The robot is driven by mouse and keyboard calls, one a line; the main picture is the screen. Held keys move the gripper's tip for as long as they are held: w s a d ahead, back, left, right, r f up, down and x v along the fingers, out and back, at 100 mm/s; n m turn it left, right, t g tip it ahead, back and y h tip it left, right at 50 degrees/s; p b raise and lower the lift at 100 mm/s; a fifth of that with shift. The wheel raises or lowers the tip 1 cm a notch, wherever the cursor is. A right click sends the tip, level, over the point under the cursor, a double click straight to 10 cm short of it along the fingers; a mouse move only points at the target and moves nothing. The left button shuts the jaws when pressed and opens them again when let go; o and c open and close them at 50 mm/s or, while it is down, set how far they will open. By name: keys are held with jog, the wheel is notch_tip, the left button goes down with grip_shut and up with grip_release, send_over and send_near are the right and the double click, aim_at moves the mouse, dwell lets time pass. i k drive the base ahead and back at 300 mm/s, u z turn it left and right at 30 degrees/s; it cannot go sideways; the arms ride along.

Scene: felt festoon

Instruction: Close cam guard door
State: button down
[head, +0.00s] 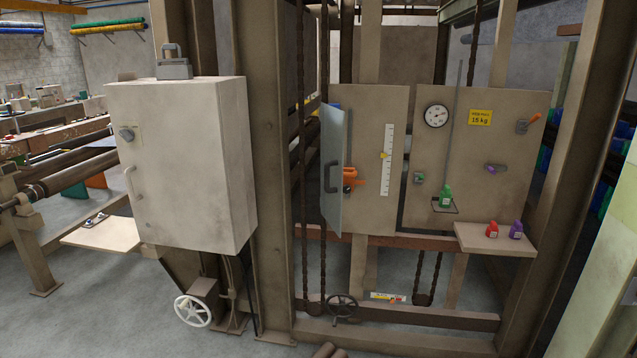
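A pale bluish guard door (334,130), which looks like the cam guard door, stands swung open at the left side of a beige panel (374,110). I see it at a steep angle, nearly edge-on. A dark curved handle (327,177) is on its face. Just right of the door, an orange part (350,175) on the panel shows uncovered. The hinge line is not clear from here. My gripper is not in view.
A large beige cabinet (185,160) and a steel post (268,180) stand left of the door. A handwheel (342,307) is below it. To the right are a gauge (436,116) and a shelf (495,240) with red and purple items. Grey floor shows in front.

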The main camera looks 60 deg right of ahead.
aim_at(332, 119)
jog(key=i, duration=0.9)
jog(key=u, duration=0.05)
